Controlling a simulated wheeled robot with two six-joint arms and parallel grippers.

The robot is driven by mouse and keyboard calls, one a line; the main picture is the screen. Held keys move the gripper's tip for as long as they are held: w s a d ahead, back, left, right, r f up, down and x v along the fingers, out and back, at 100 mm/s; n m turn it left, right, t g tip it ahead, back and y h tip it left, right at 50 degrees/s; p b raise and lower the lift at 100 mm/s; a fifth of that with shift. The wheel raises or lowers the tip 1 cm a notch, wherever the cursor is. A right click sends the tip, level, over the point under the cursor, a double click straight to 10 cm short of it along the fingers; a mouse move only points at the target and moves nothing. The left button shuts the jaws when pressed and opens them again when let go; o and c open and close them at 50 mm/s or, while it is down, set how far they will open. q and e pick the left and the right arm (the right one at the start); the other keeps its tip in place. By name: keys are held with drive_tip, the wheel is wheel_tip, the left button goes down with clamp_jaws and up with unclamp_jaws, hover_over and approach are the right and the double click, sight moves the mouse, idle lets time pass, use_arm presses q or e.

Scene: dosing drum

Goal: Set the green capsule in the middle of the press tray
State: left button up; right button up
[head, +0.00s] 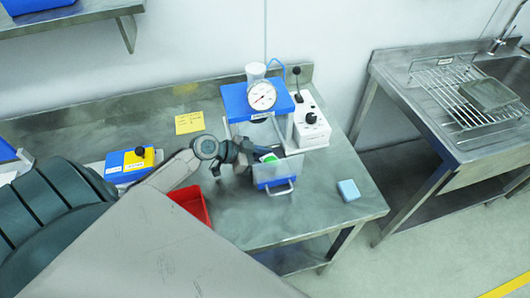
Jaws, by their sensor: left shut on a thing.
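The green capsule (268,157) shows as a small green and white piece just right of my left gripper. My left gripper (255,152) comes in from the left and is shut on the capsule, over the back left part of the press tray. The fingertips are small and partly hidden. The press tray (275,182) is a pale box with a blue lower part and a front handle, in front of the press (250,102). I cannot tell whether the capsule touches the tray floor. My right gripper is not in view.
A white control box (309,128) with black knobs stands right of the press. A pressure gauge (262,95) is on the press front. A red bin (190,203) and a blue and yellow box (130,163) lie left. A light blue block (348,190) sits right, with bare bench around it.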

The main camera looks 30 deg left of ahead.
use_arm(q)
drive_tip(key=shift+f, duration=0.15)
drive_tip(key=o, duration=0.9)
drive_tip(key=shift+o, duration=0.2)
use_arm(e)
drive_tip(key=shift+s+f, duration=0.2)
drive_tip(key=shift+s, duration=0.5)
